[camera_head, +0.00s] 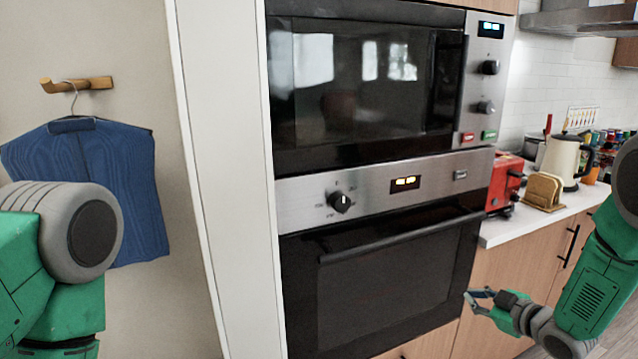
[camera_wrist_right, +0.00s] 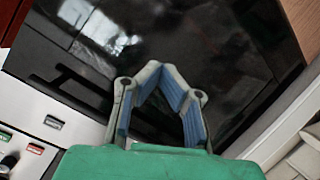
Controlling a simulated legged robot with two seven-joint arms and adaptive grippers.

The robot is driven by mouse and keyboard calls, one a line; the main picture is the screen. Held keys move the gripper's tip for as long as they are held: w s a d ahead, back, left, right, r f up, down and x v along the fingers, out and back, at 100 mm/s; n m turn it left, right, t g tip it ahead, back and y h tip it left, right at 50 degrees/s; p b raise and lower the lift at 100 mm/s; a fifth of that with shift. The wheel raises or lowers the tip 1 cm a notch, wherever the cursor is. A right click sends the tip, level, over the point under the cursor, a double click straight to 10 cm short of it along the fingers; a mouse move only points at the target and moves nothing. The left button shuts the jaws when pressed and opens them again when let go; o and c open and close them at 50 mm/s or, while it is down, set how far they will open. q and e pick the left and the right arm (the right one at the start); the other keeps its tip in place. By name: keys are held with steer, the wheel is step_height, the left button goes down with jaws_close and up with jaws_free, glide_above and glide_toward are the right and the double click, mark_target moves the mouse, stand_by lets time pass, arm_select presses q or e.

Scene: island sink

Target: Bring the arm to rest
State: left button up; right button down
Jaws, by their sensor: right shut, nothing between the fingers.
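My right gripper (camera_head: 480,301) is at the lower right in the head view, in front of the right edge of the lower oven. It is shut and empty. In the right wrist view its blue-padded fingers (camera_wrist_right: 153,72) meet at the tips, with the dark oven door (camera_wrist_right: 215,45) behind them and nothing held. My right arm (camera_head: 590,285) comes in from the right edge. My left arm (camera_head: 60,240) shows at the left edge in the head view; its gripper is out of frame.
A microwave (camera_head: 365,85) sits above the oven (camera_head: 385,285), whose handle (camera_head: 400,236) sticks out near my right gripper. At right, a counter holds a red toaster (camera_head: 503,180), a wooden rack (camera_head: 543,190) and a kettle (camera_head: 562,158). A blue garment (camera_head: 95,170) hangs at left.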

steer(key=s+a+f+m+g+h, duration=0.2)
steer(key=s+a+f+m+g, duration=0.15)
steer(key=s+f, duration=0.6)
steer(key=s+a+f+m+g+h, duration=0.1)
steer(key=s+a+f+m+g, duration=0.4)
steer(key=s, duration=0.7)
arm_select(q)
steer(key=shift+s+a+f+b, duration=0.1)
steer(key=shift+a+f+b, duration=0.25)
steer(key=shift+f+b, duration=0.45)
arm_select(e)
steer(key=s+f+m+g+h, duration=0.1)
steer(key=s+f+g+h, duration=0.1)
steer(key=s, duration=2)
steer(key=shift+s+d+f+g, duration=0.2)
steer(key=shift+d+f+g, duration=0.1)
steer(key=shift+f+g, duration=0.55)
arm_select(q)
steer(key=shift+a, duration=0.1)
arm_select(e)
steer(key=shift+a+r, duration=0.1)
steer(key=shift+r, duration=0.1)
